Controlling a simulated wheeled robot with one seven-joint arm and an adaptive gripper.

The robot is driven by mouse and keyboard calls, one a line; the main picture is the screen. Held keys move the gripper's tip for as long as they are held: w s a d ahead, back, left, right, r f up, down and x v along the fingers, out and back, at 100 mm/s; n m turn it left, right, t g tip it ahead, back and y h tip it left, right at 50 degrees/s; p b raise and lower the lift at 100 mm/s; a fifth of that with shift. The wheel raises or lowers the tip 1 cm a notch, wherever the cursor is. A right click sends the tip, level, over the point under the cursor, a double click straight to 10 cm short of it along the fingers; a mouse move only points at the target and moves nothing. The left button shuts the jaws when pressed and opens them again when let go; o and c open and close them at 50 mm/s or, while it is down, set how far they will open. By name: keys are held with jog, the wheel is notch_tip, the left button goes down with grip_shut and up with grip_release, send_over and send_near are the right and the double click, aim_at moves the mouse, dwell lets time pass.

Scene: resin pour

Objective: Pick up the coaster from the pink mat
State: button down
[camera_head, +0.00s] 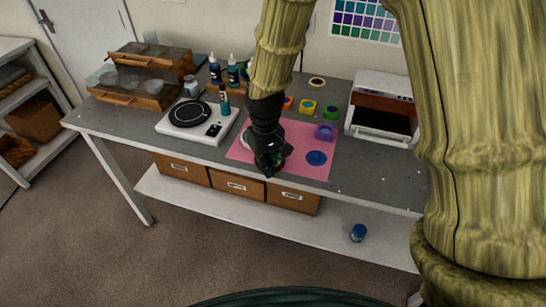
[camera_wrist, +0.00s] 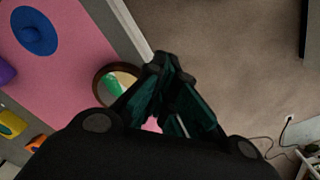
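The pink mat (camera_head: 300,135) lies on the grey workbench. A flat blue disc (camera_head: 316,158) lies on its right part and shows at the upper left of the wrist view (camera_wrist: 35,30). A round piece with a brown rim and a green and pale middle (camera_wrist: 104,77) shows over the mat beside my gripper (camera_wrist: 168,62). I cannot tell which of the two is the coaster. My gripper (camera_head: 269,168) points down at the mat's front edge. Its fingers run close together at the tips and cover the right side of the brown-rimmed piece. Whether they grip its rim is hidden.
A purple piece (camera_head: 325,132), a green piece (camera_head: 331,112) and a yellow piece (camera_head: 308,107) stand right of my arm. A white scale (camera_head: 181,132) with a black plate is left of the mat. A white machine (camera_head: 378,125) stands at the right. The bench's front edge is close.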

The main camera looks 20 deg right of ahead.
jog(key=s+a+b, duration=0.1)
jog(key=s+a, duration=0.2)
jog(key=s, duration=0.2)
jog(key=shift+s+a+r, duration=0.15)
jog(key=shift+r, duration=0.2)
jog(key=c, duration=2.2)
grip_release()
jog(key=o, duration=1.8)
jog(key=shift+c, duration=0.2)
jog(key=shift+r, duration=0.1)
